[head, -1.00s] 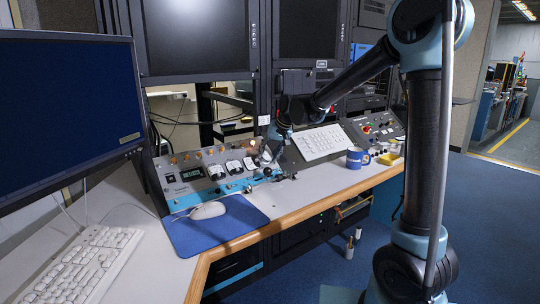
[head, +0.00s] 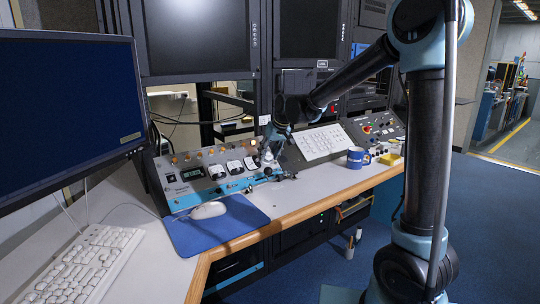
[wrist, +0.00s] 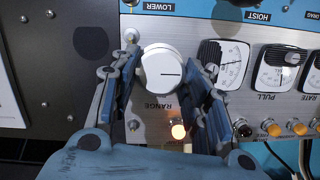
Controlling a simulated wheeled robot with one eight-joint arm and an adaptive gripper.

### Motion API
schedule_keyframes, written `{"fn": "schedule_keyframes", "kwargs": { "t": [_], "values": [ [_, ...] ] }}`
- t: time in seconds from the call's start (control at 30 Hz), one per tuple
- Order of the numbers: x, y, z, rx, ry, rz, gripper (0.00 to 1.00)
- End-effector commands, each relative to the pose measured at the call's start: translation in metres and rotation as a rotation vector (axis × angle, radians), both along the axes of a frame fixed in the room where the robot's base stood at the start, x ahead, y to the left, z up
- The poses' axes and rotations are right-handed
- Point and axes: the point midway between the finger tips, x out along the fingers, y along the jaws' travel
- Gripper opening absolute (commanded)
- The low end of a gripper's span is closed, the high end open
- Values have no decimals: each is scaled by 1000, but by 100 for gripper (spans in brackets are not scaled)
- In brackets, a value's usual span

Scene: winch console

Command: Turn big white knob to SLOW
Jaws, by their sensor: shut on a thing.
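The big white knob (wrist: 158,66) is on the silver console panel in the wrist view, above the word RANGE. A dark pointer line on its face points to the right of the picture. My gripper (wrist: 161,58) has one finger on each side of the knob and is shut on it. The fingers cover parts of the panel beside the knob, and I cannot read a SLOW mark. In the head view my gripper (head: 268,163) is at the right end of the sloped console (head: 190,190), where the knob itself is hard to make out.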

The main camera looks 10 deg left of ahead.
Motion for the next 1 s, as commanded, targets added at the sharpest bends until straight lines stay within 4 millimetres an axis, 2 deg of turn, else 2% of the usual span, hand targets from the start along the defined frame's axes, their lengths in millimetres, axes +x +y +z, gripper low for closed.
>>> {"fn": "schedule_keyframes", "kwargs": {
  "t": [0.03, 0.07, 0.1, 0.13, 0.57, 1.0],
  "values": [
    [1, -1, 0, -1, -1, -1, 19],
    [1, -1, 0, -1, -1, -1, 50],
    [1, -1, 0, -1, -1, -1, 59],
    [1, -1, 0, -1, -1, -2, 63],
    [-1, -2, 4, 1, 1, -2, 63],
    [-15, -22, 49, 1, 1, -2, 63]
  ]
}}
